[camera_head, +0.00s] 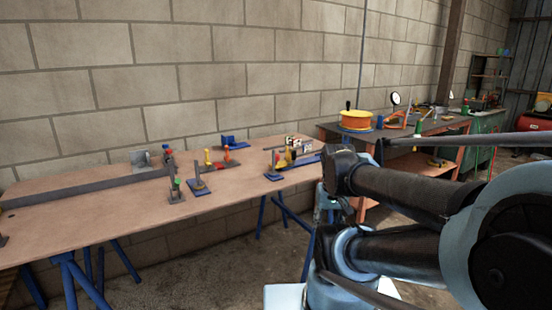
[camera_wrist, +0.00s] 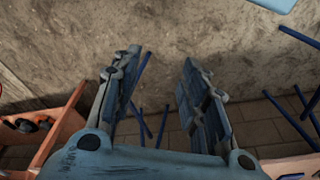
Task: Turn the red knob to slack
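Several small devices with coloured knobs stand on the long wooden table in the head view. A small red knob (camera_head: 227,149) shows near the middle, beside a yellow knob (camera_head: 207,155). Another red-topped part (camera_head: 169,152) stands to its left. They are too small to tell which one is the task's knob or how it is turned. My gripper (camera_wrist: 155,85) is open and empty in the wrist view, its two blue fingers apart. No knob shows between or near them. In the head view my arm fills the right side, and I cannot make out the gripper there.
The wooden table (camera_head: 105,215) stands on blue trestle legs (camera_head: 75,281) along a block wall. A darker workbench with an orange frame (camera_head: 362,206) carries an orange reel (camera_head: 355,121) at the back. Blue legs (camera_wrist: 142,80) and bare floor show beyond my fingers.

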